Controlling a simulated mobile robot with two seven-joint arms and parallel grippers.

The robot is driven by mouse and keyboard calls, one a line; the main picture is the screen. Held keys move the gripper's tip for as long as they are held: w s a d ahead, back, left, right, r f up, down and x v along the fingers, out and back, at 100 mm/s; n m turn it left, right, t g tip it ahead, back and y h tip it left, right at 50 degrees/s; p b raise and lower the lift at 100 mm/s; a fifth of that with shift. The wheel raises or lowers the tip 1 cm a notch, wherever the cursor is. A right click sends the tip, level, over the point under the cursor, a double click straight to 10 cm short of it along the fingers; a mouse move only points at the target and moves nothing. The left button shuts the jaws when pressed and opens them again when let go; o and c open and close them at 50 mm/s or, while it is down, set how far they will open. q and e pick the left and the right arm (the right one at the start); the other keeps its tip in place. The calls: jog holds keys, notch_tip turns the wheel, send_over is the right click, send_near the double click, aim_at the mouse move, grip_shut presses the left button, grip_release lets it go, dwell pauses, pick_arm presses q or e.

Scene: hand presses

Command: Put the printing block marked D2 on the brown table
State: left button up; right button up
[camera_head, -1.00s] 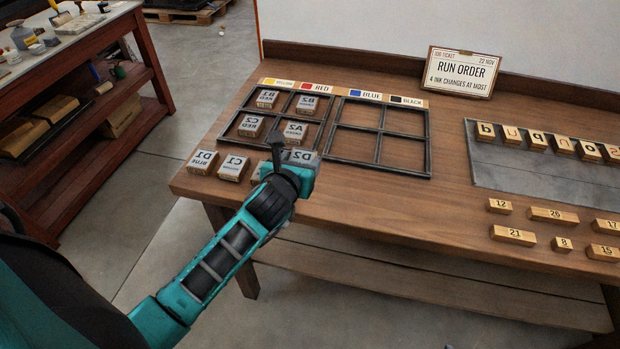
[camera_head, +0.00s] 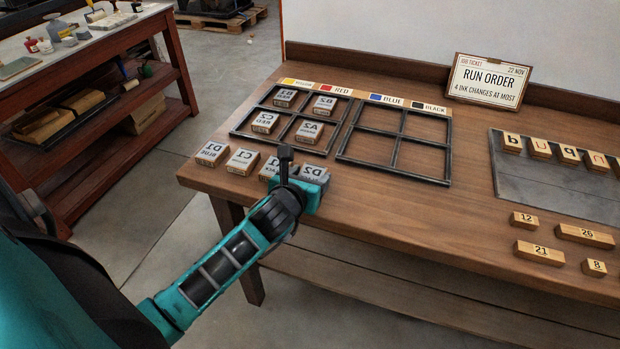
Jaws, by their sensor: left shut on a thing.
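The block marked D2 (camera_head: 314,174) is a light-faced block at the front of the brown table (camera_head: 390,208), just before the left black frame. My left gripper (camera_head: 300,178) is shut on it and covers its left side. I cannot tell whether the block touches the table top or hangs just above it. Another block (camera_head: 271,168) stands left of the gripper, partly hidden by it. Blocks C1 (camera_head: 242,161) and D1 (camera_head: 211,153) stand further left in the same row. My right gripper is not in view.
The left frame holds blocks B1 (camera_head: 284,97), B2 (camera_head: 324,106), C2 (camera_head: 265,122) and A2 (camera_head: 309,131). The right frame (camera_head: 399,137) is empty. A run order sign (camera_head: 487,80) stands at the back. A letter tray (camera_head: 555,178) and number blocks are at right.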

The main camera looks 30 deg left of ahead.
pick_arm(q)
jog(key=o, duration=0.8)
jog(key=shift+f, duration=0.15)
